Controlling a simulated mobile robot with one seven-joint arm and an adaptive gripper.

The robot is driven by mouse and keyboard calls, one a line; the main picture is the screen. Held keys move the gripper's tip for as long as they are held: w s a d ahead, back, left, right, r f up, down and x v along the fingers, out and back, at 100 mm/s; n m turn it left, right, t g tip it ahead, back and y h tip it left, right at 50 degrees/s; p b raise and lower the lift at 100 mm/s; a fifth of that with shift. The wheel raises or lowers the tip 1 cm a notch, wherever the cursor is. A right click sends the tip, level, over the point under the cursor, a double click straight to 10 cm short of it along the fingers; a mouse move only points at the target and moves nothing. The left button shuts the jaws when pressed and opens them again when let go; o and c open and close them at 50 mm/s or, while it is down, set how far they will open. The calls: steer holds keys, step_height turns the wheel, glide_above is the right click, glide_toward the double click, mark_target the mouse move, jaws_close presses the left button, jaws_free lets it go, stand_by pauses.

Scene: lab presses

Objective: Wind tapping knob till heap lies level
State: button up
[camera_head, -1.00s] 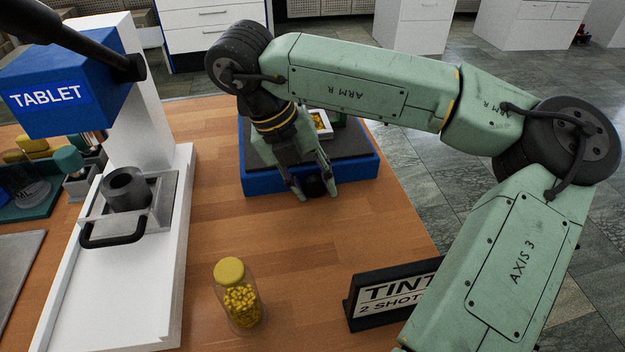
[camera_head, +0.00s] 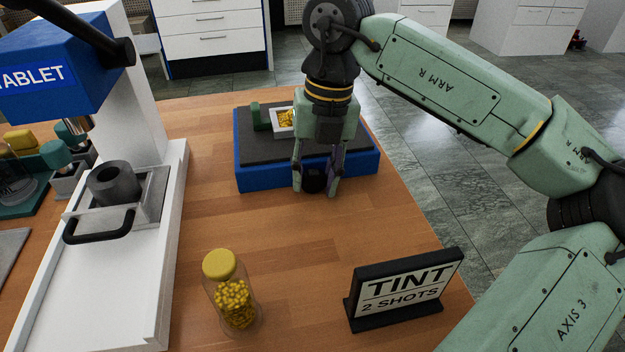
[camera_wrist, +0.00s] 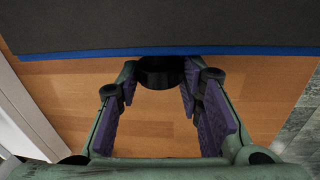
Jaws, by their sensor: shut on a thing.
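The tapping device is a blue base (camera_head: 260,181) with a dark top plate (camera_head: 258,148). Its round black knob (camera_head: 314,184) is on the front face and also shows in the wrist view (camera_wrist: 160,74). My gripper (camera_head: 316,189) is shut on the knob, one finger on each side; its purple pads show in the wrist view (camera_wrist: 170,105). A white tray (camera_head: 275,122) with a yellow heap (camera_head: 287,118) sits on the plate, partly hidden behind my gripper. I cannot tell how level the heap is. A green block (camera_head: 260,117) stands left of the tray.
A blue and white tablet press (camera_head: 125,270) with a grey cup (camera_head: 113,184) stands at left. A yellow-capped jar (camera_head: 232,295) stands in front. A "TINT 2 SHOTS" sign (camera_head: 405,290) is at the right near the table edge. The wood between is clear.

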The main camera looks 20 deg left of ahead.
steer(key=shift+w+d+g+y+b, duration=0.2)
steer(key=shift+g+y+b, duration=0.2)
steer(key=shift+g+y, duration=0.3)
steer(key=shift+y, duration=0.3)
steer(key=o, duration=1.1)
steer(key=shift+s, duration=0.1)
steer(key=shift+o, duration=0.2)
steer(key=v, duration=1.2)
steer(key=shift+a, duration=0.15)
